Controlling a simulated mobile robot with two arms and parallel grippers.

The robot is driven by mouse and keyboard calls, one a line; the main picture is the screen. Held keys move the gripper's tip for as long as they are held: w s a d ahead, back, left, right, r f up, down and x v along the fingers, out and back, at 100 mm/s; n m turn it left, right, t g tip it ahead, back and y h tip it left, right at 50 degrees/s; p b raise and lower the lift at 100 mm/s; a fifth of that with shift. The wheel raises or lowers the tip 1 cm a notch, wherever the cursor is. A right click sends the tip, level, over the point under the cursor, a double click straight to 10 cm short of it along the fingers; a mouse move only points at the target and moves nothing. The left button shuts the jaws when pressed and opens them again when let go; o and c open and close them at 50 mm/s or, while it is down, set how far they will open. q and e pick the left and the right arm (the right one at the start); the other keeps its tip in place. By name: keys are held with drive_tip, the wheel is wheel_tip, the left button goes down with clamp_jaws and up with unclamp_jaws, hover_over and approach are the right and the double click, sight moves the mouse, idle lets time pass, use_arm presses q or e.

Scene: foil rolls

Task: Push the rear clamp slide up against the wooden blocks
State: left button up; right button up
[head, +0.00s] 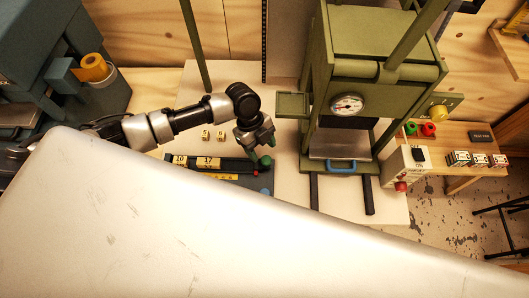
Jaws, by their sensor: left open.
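My left gripper (263,163) reaches in from the left and points down at the right end of a dark clamp fixture (232,165). Its green fingertips are apart, close to the fixture's end; I cannot tell whether they touch it. Yellowish wooden blocks (180,160) marked with numbers, one reading 10 and one 17, sit at the fixture's left part. The rear clamp slide cannot be told apart from the fixture's dark bars at this size. A red knob (256,172) and a blue round knob (265,191) show at the right end. My right gripper is not in view.
A large pale metal surface (220,230) covers the foreground. A switch box (407,165) stands further right.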

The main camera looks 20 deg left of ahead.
sight(265, 158)
use_arm(q)
drive_tip(key=shift+p+x, duration=0.3)
drive_tip(key=shift+x, duration=1.75)
clamp_jaws()
